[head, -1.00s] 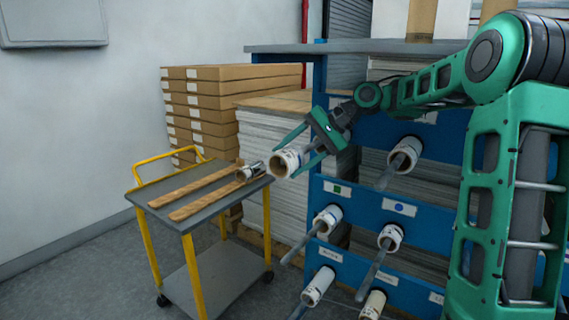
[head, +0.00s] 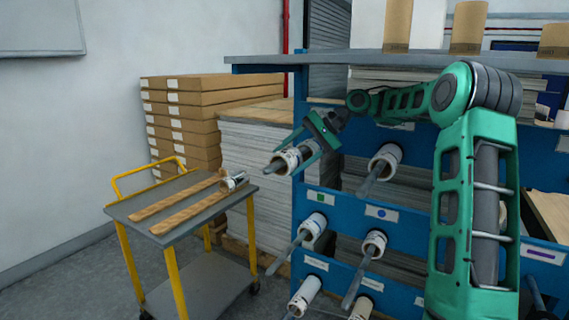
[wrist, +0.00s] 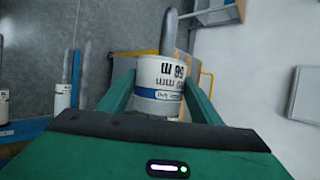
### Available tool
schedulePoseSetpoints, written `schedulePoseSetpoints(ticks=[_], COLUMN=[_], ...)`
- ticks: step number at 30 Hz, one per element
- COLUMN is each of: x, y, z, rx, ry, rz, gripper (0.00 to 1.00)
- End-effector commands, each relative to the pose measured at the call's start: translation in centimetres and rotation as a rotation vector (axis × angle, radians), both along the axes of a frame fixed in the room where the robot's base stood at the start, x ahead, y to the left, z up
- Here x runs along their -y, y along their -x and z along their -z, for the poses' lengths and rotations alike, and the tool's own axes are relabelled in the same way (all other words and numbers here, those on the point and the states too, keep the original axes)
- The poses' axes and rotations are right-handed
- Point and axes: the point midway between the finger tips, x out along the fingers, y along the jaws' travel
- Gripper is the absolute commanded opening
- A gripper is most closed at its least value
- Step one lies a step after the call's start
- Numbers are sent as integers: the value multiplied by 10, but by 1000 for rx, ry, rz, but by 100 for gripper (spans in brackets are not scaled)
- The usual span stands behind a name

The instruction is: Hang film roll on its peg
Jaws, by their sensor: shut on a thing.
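My gripper (head: 300,158) is shut on a white film roll (head: 285,161) at the upper left of the blue rack (head: 340,212). A grey peg (head: 274,171) sticks out of the roll's near end, so the roll appears to be around the peg. In the wrist view the roll (wrist: 160,82) lies between my two fingers, with printed marks and a blue band on its side. The grey peg (wrist: 169,32) shows beyond its end. How far the roll's back end is from the rack is hidden. A label with a green square is below this peg.
Several other pegs on the rack carry rolls, one close to the right (head: 386,157). A yellow-handled trolley (head: 190,215) at the left holds wooden strips and another roll (head: 233,181). Stacked boxes and sheets stand behind. Open floor lies left.

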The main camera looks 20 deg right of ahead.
Motion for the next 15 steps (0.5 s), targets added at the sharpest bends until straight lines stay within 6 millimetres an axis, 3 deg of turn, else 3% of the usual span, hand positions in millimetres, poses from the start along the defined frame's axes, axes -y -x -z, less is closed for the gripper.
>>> schedulePoseSetpoints(ticks=[15], x=[39], y=[-29], z=[0], rx=[1], ry=[-1], rz=[-1], gripper=[33])
